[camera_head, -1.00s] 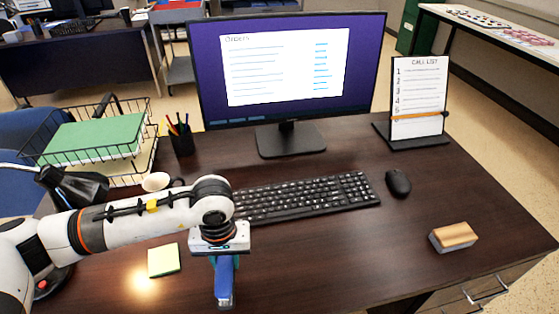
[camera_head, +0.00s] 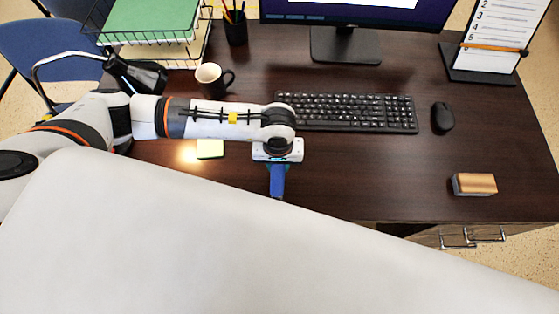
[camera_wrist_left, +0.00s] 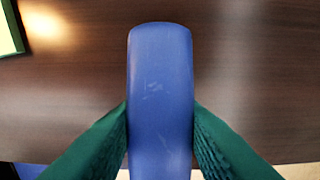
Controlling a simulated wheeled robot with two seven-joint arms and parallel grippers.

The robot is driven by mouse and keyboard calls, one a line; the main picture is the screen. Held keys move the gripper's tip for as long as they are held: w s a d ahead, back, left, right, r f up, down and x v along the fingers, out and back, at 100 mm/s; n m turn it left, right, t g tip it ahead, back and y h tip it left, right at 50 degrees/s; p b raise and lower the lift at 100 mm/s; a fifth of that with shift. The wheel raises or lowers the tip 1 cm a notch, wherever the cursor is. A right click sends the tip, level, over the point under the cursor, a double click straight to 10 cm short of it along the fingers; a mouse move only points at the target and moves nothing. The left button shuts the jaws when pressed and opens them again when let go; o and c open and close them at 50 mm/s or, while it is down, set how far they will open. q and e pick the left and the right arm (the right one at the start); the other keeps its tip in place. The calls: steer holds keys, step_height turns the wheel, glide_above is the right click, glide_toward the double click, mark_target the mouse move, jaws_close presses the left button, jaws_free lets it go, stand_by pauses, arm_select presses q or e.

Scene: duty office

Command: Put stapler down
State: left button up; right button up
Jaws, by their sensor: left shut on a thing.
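The blue stapler (camera_head: 277,181) is in my left gripper (camera_head: 278,168), over the front part of the dark wooden desk, in front of the keyboard. In the left wrist view the stapler (camera_wrist_left: 160,85) runs lengthwise up the picture, and the two green fingers of my left gripper (camera_wrist_left: 160,130) press on its sides. Wood shows around its far end; I cannot tell whether its underside touches the desk (camera_head: 360,180). My right gripper is not in view.
Yellow sticky notes (camera_head: 210,149) lie left of the stapler. A keyboard (camera_head: 345,112), mouse (camera_head: 443,117), mug (camera_head: 213,79) and lamp (camera_head: 135,74) stand farther back. A wooden-topped block (camera_head: 474,184) lies at the right. The desk between stapler and block is clear.

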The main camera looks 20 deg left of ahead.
arm_select(q)
step_height(320, 180, down, 3)
steer(key=shift+r, duration=0.15)
steer(key=shift+f, duration=0.2)
steer(key=o, duration=1.1)
steer(key=shift+r, duration=0.1)
